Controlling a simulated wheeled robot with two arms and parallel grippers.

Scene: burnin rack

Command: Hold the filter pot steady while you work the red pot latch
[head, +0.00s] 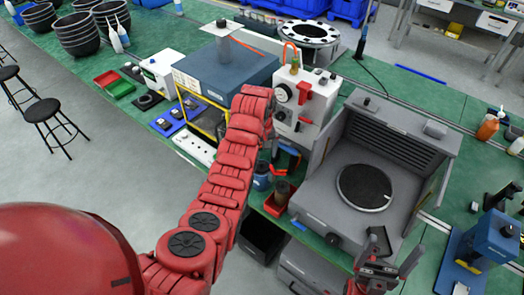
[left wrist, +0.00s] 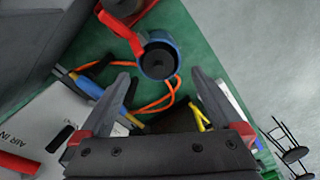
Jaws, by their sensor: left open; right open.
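The filter pot (left wrist: 160,58) is a blue-rimmed round pot with a dark inside, standing on the green bench top in the left wrist view. In the head view a blue pot (head: 262,179) shows at the bench's front edge. The red pot latch (left wrist: 120,31) sticks out from the pot's upper left side. My left gripper (left wrist: 161,84) is open and empty, its fingertips short of the pot and apart from it. In the head view my left gripper (head: 269,148) is mostly hidden by its red arm. My right gripper (head: 380,248) is open in front of the grey machine.
A white panel box (head: 309,97) with gauges stands behind the pot. A grey machine (head: 318,196) with a dark round plate stands to its right. An orange cable (left wrist: 155,105) loops on the bench near my left fingers.

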